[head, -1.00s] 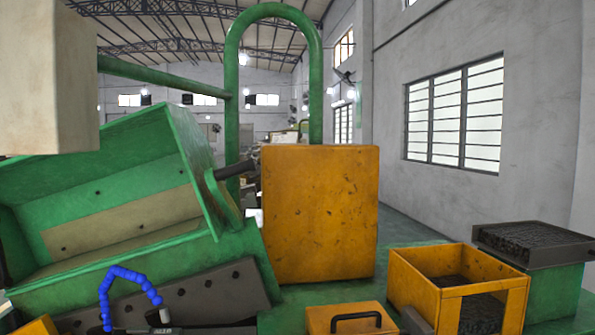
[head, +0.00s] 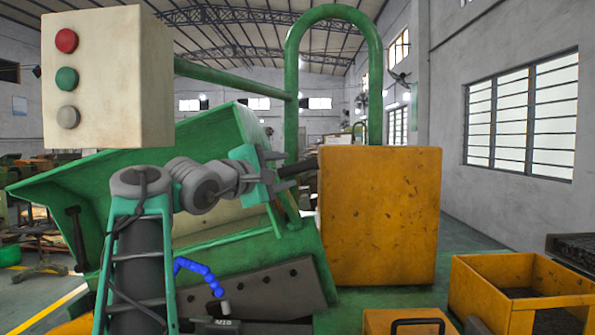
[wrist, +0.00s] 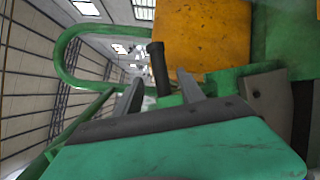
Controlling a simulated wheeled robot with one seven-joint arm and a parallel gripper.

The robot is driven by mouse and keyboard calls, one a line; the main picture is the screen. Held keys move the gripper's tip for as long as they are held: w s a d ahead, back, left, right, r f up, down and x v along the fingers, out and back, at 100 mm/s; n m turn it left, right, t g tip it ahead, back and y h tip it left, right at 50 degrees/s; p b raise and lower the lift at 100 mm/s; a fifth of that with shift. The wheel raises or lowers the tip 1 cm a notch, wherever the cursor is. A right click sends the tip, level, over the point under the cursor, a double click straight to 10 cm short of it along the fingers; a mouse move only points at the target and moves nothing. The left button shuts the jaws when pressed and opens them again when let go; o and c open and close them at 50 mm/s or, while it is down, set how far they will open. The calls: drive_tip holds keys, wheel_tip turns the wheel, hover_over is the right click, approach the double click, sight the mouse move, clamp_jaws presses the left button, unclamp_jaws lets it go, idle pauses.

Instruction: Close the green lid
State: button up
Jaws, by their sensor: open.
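The green lid (head: 215,135) stands open and tilted on the machine at the left of the head view, its hollow inner side facing me. My arm covers part of it. My gripper (head: 292,170) is beside the lid's right edge and points to the right. In the wrist view my gripper (wrist: 160,88) has its two dark fingers apart. A black cylindrical handle (wrist: 157,65) shows between and just beyond the fingers. Nothing is visibly held. I cannot tell whether a finger touches the handle.
A cream button box (head: 110,80) hangs at the upper left, near my arm. A large orange block (head: 380,215) stands right of my gripper, with a green tube arch (head: 292,80) behind. A blue hose (head: 197,270) and an open orange bin (head: 520,290) are lower down.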

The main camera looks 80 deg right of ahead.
sight(295, 168)
drive_tip(key=p+x, duration=0.2)
drive_tip(key=x, duration=0.4)
drive_tip(key=shift+d+r, duration=0.1)
drive_tip(key=shift+d, duration=0.6)
drive_tip(key=shift+c, duration=0.5)
clamp_jaws()
